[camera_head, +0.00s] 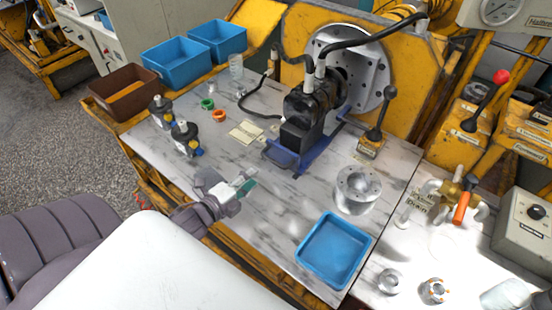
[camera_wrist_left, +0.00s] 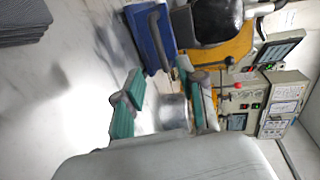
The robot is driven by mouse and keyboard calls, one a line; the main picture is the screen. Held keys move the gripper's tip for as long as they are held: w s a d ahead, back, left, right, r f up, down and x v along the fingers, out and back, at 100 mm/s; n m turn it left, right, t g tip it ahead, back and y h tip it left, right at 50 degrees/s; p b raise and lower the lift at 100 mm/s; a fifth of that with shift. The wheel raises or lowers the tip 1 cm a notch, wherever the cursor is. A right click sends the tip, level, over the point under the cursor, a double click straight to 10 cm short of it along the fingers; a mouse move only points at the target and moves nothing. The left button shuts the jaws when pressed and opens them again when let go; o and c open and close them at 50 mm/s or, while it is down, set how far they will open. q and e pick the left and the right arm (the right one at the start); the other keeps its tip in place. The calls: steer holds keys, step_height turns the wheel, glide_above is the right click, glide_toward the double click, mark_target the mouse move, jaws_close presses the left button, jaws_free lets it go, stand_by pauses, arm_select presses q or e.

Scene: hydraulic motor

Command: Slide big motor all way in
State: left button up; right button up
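The big black motor (camera_head: 303,115) sits on a blue sled (camera_head: 285,157) on the bench, facing the round metal flange (camera_head: 375,78) on the yellow frame. The motor's end by the flange is partly hidden, so I cannot tell how far in it is. The blue sled (camera_wrist_left: 146,38) and black motor (camera_wrist_left: 216,20) also show in the left wrist view. My left gripper (camera_head: 245,184) is over the bench, in front and left of the sled, apart from it. In the left wrist view its teal-padded fingers (camera_wrist_left: 164,106) are spread, with nothing held. My right gripper is not in view.
A metal cylinder (camera_head: 357,190) and an empty blue tray (camera_head: 332,249) are right of my left gripper. Two small black motors (camera_head: 185,138) stand at left. A lever (camera_head: 378,125) stands right of the sled. Black hoses (camera_head: 370,38) run above the motor. Bench between gripper and sled is clear.

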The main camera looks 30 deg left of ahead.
mark_target(273, 163)
arm_select(q)
steer(key=x, duration=0.9)
steer(key=shift+w+f, duration=0.15)
steer(key=shift+w, duration=0.15)
steer(key=shift+w+d+f, duration=0.15)
steer(key=shift+w, duration=0.45)
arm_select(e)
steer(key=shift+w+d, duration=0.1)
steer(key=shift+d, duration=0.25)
arm_select(q)
steer(key=shift+c, duration=0.5)
jaws_close()
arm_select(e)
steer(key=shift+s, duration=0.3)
